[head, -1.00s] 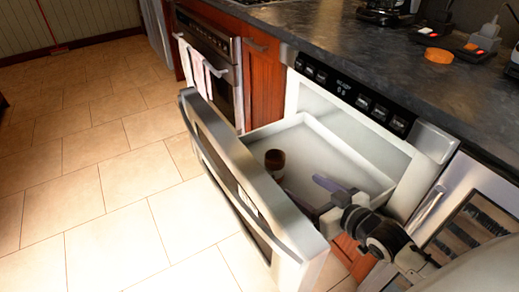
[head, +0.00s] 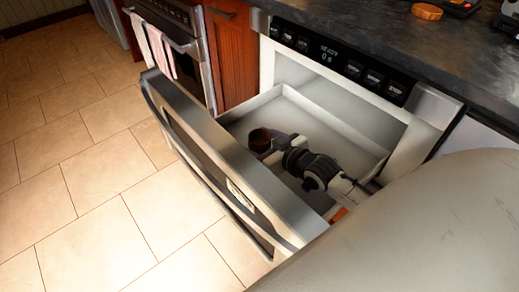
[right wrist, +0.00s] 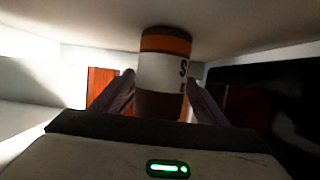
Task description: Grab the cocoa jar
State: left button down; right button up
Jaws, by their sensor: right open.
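The cocoa jar (head: 260,137) is a small dark brown cylinder standing in the open microwave drawer (head: 358,143), near its front left. My right gripper (head: 268,151) is down inside the drawer, right beside the jar. In the right wrist view the jar (right wrist: 164,62) shows an orange-brown top band and a white label with dark letters. The two purple-grey fingers of the right gripper (right wrist: 160,88) are open, one on each side of the jar. Whether they touch it cannot be told. My left gripper is not in view.
The drawer front (head: 215,150) stands pulled out to the left, with its wall close to the jar. The dark countertop (head: 400,45) runs above, with an orange round item (head: 427,11). An oven (head: 180,50) with towels is behind left. Tiled floor is clear.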

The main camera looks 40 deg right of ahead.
jog(key=shift+x, duration=0.95)
jog(key=shift+r, duration=0.15)
jog(key=c, duration=1.4)
